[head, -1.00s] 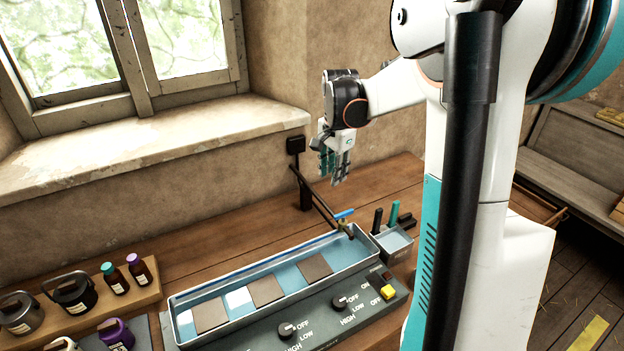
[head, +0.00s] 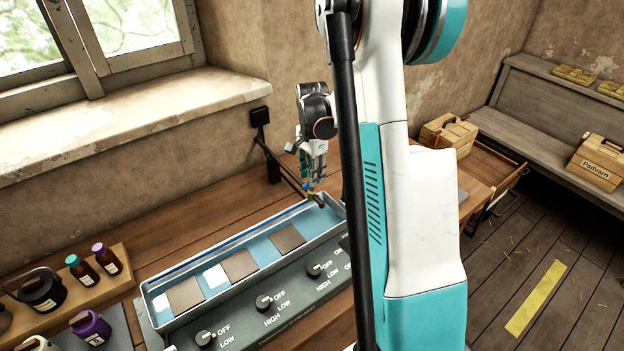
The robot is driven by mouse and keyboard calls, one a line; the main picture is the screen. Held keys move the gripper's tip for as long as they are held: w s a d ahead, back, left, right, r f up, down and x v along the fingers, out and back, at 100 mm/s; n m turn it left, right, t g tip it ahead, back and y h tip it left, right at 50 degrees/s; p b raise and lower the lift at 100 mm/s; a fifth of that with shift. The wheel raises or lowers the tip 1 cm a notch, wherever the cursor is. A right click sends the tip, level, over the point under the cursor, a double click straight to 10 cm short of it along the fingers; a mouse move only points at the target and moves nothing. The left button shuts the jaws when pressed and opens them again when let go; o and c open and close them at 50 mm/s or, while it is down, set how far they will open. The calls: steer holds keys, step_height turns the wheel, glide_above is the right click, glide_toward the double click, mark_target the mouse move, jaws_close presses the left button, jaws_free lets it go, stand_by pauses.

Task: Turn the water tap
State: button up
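The water tap (head: 318,199) is a dark pipe with a brass spout, reaching over the right end of a long blue-lined water trough (head: 150,299). Its pipe runs back to a black post (head: 268,160) by the wall. A bit of the blue handle shows at the spout end. My gripper (head: 313,184) points down right at the tap's handle end, its teal-lined fingers hiding much of it. I cannot tell whether the fingers touch the handle or how far apart they are.
Square brown plates (head: 240,265) lie in the trough. Knobs (head: 265,302) line the panel in front. Bottles (head: 82,270) stand on a wooden rack at left. My own arm hides the bench right of the trough. A wooden box (head: 447,134) stands behind it.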

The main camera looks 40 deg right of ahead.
steer(key=shift+f, duration=1.05)
jaws_close()
